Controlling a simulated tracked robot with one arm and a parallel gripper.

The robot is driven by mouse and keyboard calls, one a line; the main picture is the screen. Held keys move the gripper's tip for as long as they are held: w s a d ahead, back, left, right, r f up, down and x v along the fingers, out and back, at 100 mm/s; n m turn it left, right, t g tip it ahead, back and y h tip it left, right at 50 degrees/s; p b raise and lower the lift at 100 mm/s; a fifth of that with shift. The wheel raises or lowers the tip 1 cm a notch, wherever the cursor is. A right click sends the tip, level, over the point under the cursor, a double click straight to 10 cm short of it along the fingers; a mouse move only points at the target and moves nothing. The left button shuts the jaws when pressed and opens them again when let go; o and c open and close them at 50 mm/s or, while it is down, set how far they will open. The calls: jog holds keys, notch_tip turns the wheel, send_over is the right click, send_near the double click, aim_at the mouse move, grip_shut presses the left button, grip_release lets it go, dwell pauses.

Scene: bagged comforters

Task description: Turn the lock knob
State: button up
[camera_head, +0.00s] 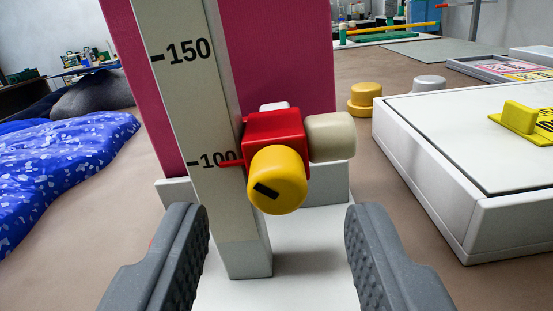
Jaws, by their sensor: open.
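The yellow lock knob (278,181) is a round cylinder with a dark slanted mark on its face. It sits on the front of a red slider block (272,130) on an upright white scale post (200,110) marked 150 and 100. The block's red pointer lies at about the 100 mark. A beige round knob (331,137) sticks out to the right of the block. My gripper (277,235) is open, its two grey ribbed fingers low in the view to either side of the post's foot. The yellow knob is above and between the fingers, with nothing touching it.
A pink panel (280,55) stands behind the post on a white base (310,240). A white box (470,165) with a yellow handle (518,117) is at right. Yellow (365,98) and grey (428,83) round pieces stand behind. A blue patterned bag (65,165) lies at left.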

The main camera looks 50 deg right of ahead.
aim_at(277, 179)
jog(key=shift+x, duration=1.1)
grip_shut()
jog(key=shift+f+m+b, duration=0.1)
jog(key=shift+m+b, duration=0.2)
jog(key=shift+b, duration=0.15)
jog(key=shift+f+m+b, duration=0.1)
jog(key=shift+m+b, duration=0.5)
jog(key=shift+b, duration=0.15)
jog(key=m+b, duration=0.4)
jog(key=shift+b, duration=0.4)
jog(key=m+b, duration=0.1)
jog(key=m, duration=0.1)
jog(key=m+b, duration=0.1)
jog(key=b, duration=0.1)
jog(key=shift+r+m, duration=0.2)
jog(key=shift+m, duration=0.2)
jog(key=shift+b, duration=0.3)
